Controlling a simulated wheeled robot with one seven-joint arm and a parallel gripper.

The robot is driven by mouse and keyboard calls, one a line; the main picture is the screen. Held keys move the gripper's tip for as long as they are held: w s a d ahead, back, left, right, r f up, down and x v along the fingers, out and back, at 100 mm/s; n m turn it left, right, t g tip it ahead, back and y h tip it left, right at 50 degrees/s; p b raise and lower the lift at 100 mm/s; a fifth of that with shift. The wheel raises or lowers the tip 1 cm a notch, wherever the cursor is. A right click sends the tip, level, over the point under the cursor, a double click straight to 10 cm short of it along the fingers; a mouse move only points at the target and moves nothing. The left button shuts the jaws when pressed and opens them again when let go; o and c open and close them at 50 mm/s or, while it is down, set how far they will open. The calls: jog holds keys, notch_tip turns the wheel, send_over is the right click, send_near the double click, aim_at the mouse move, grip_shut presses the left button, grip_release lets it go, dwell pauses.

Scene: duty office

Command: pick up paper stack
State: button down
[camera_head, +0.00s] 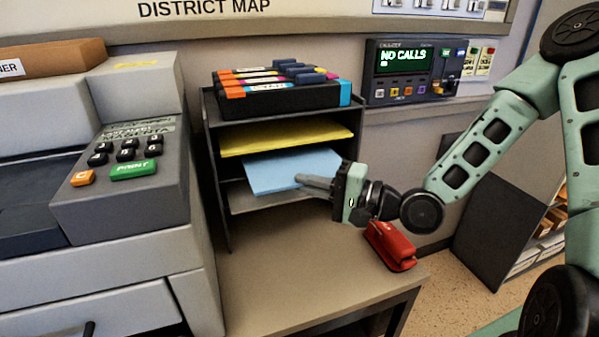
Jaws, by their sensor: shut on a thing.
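A light blue paper stack (275,172) lies in the middle of a dark letter tray rack (222,190), with its front edge sticking out toward me. My gripper (306,182) reaches in from the right with its fingers at the stack's right front edge, shut on the blue stack. The rear of the stack is hidden inside the rack. A yellow paper stack (285,138) lies on the shelf above.
A red stapler (390,246) lies on the table (300,290) below my gripper. A large grey printer (120,180) stands close on the left. The table front is clear.

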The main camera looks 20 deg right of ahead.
jog(key=shift+w+d+r+p, duration=0.15)
jog(key=shift+r+p, duration=0.3)
jog(key=shift+p, duration=0.35)
jog(key=s+p, duration=0.9)
jog(key=p, duration=0.4)
jog(key=shift+f, duration=0.45)
